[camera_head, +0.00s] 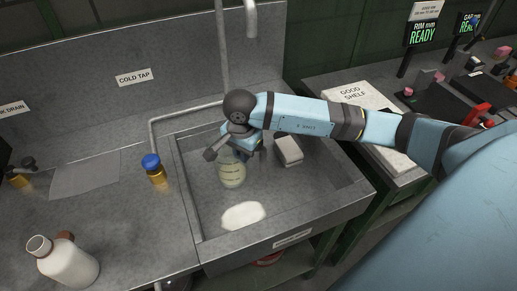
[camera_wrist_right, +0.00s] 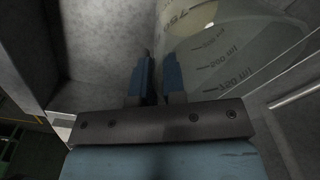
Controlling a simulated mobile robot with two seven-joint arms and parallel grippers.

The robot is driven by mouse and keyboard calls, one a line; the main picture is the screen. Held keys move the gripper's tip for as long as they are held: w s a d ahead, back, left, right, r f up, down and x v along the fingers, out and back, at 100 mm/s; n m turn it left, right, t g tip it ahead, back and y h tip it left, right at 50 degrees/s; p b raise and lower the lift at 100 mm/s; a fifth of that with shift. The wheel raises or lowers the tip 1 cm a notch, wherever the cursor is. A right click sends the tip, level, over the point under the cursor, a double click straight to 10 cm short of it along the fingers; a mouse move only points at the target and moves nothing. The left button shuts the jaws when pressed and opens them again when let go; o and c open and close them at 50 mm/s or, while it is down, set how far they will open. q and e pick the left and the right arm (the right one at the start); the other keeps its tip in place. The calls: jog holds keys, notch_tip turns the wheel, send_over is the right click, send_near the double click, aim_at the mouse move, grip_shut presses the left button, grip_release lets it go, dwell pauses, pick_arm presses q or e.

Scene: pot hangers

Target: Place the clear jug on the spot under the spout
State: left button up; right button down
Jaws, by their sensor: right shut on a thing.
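The clear jug (camera_head: 232,175) with printed volume marks stands or hangs in the sink basin, just behind a white oval patch (camera_head: 243,215) on the basin floor. I cannot tell whether its base touches the floor. My right gripper (camera_head: 240,151) reaches down from above and is shut on the jug's upper edge. In the right wrist view the fingers (camera_wrist_right: 156,78) are close together at the wall of the jug (camera_wrist_right: 225,45). The spout (camera_head: 251,18) hangs at the top of the head view. My left gripper is out of view.
The grey sink basin (camera_head: 200,220) has raised walls. A pale block (camera_head: 289,150) lies in it at the right. A shelf table is at the right.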

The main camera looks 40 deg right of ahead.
aim_at(259, 152)
jog(key=d, duration=0.2)
jog(key=s+d, duration=0.1)
jog(key=d, duration=0.1)
jog(key=shift+d+p, duration=0.35)
jog(key=shift+s+a+f, duration=0.1)
jog(key=shift+f, duration=0.5)
jog(key=shift+a, duration=0.1)
jog(key=shift+f, duration=0.2)
jog(key=c, duration=1.2)
grip_release()
jog(key=shift+r, duration=0.1)
jog(key=shift+r, duration=0.1)
